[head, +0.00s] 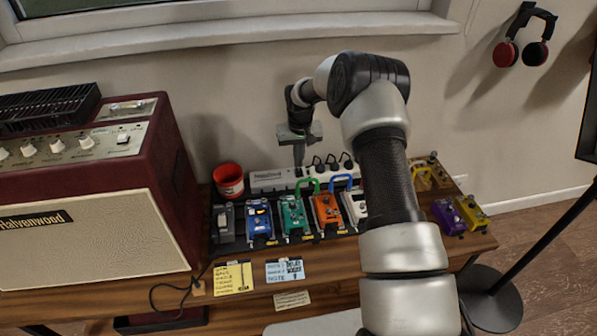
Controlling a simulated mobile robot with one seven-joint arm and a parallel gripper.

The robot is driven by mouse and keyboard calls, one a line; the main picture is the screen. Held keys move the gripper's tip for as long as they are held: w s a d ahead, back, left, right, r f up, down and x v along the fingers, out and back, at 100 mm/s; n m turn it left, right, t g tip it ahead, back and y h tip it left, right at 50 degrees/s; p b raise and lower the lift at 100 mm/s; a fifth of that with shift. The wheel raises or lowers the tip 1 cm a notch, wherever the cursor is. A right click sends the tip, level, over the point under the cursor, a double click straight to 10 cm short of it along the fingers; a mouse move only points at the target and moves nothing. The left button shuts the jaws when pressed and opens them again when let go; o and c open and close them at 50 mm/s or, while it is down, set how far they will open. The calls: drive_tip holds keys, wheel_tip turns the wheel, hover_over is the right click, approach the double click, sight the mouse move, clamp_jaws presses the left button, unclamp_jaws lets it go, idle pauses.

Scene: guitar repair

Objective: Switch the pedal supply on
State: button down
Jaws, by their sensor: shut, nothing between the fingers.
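The pedal supply (267,178) looks to be the long white box at the back of the pedal row, with several black plugs along its top right part. My gripper (299,172) points down, with its shut, empty fingertips at the top of this box, near its middle. I cannot tell whether the tips touch it. The switch itself is too small to make out or is hidden by the fingers. My arm covers the right end of the box.
A row of pedals, including a blue one (259,221) and an orange one (326,213), stands in front of the supply. A red mug (229,181) is at its left, beside a large amplifier (90,205). Purple (447,216) and yellow (471,212) pedals stand at the right.

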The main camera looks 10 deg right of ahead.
sight(298, 170)
drive_tip(key=shift+f+b, duration=0.45)
drive_tip(key=shift+f, duration=0.35)
drive_tip(key=shift+r, duration=0.1)
wheel_tip(298, 170, up, 7)
drive_tip(key=p, duration=0.3)
drive_tip(key=shift+p, duration=0.4)
idle(0.3)
